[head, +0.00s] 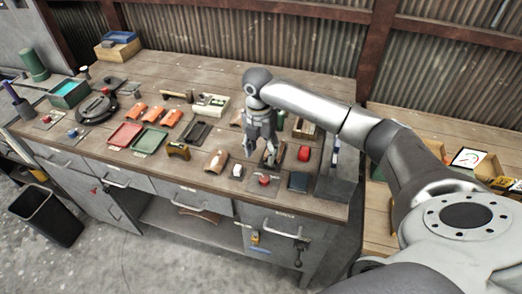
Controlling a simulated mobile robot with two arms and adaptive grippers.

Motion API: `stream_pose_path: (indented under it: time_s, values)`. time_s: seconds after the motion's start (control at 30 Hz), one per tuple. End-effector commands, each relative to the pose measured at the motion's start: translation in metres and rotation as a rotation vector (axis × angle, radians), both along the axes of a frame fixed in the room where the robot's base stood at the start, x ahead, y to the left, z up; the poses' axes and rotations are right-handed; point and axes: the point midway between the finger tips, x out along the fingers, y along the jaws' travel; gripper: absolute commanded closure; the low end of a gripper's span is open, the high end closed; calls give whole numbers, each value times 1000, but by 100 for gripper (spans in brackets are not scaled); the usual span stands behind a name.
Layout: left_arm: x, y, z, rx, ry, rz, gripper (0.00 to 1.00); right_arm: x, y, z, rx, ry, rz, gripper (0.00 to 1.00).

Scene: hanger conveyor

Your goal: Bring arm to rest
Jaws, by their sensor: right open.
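My right arm comes in from the right and reaches over the wooden workbench (165,72). My right gripper (260,158) hangs from its wrist, pointing down over the right part of the bench top. Its fingers are apart, and I see nothing held between them. I cannot tell whether the fingertips touch the bench. My left arm and gripper do not show.
Around the gripper lie a red rounded item (304,153), a dark box (298,182) and a red button (264,180). A red tray (124,134) and a green tray (150,140) lie farther left. A black bin (46,215) stands on the floor. Corrugated wall (230,40) is behind.

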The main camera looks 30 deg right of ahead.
Motion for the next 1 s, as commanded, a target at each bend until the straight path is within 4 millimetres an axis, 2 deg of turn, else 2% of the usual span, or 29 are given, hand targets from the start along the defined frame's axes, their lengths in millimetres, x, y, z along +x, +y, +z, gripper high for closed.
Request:
stream_pose_path:
  time_s: [0.27, 0.37, 0.47, 0.7, 0.9, 1.0]
  values:
    - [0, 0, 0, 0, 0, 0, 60, -1, 1, -2, 0, 0, 0, 48]
    - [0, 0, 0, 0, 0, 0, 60, -5, 11, -10, 3, -2, -11, 48]
    - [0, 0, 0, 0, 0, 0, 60, -16, 33, -29, 13, -12, -45, 48]
    - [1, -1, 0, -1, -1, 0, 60, -64, 106, -79, 84, -68, -254, 48]
    - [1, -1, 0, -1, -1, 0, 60, -108, 151, -100, 175, -108, -518, 48]
    - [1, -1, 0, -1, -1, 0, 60, -129, 166, -104, 219, -122, -679, 48]
